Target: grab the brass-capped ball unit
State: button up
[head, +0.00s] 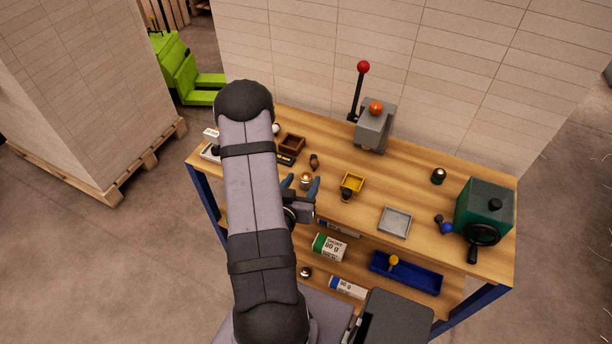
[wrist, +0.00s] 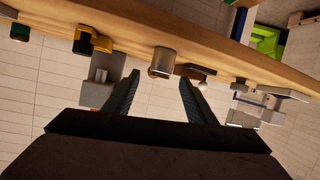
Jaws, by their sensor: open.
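The brass-capped ball unit (head: 306,178) stands on the wooden workbench (head: 400,185), left of the bench's middle. In the wrist view, which is upside down, a small rounded metallic unit (wrist: 162,62) stands on the bench edge ahead of the fingertips; it looks like the same unit. My gripper (head: 301,184) is open, its two dark fingers apart at this unit. In the wrist view my gripper (wrist: 159,78) shows nothing held between the fingers. I cannot tell whether either finger touches the unit. My arm hides part of the bench's left side.
A brown box (head: 292,143) and small brown item (head: 314,162) lie behind. A lever box (head: 374,128) stands at the back.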

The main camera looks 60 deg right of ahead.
aim_at(305, 181)
jog(key=shift+s+a+m+p, duration=0.2)
jog(key=shift+a+m+p, duration=0.2)
jog(key=shift+m, duration=0.2)
jog(key=shift+a+f+y, duration=0.1)
jog(key=shift+f+y, duration=0.1)
jog(key=shift+y, duration=0.1)
jog(key=b+x, duration=0.2)
jog(key=x, duration=0.1)
jog(key=shift+b, duration=0.4)
jog(key=shift+d+p, duration=0.25)
jog(key=shift+p, duration=0.3)
jog(key=shift+x, duration=0.75)
jog(key=c, duration=1.2)
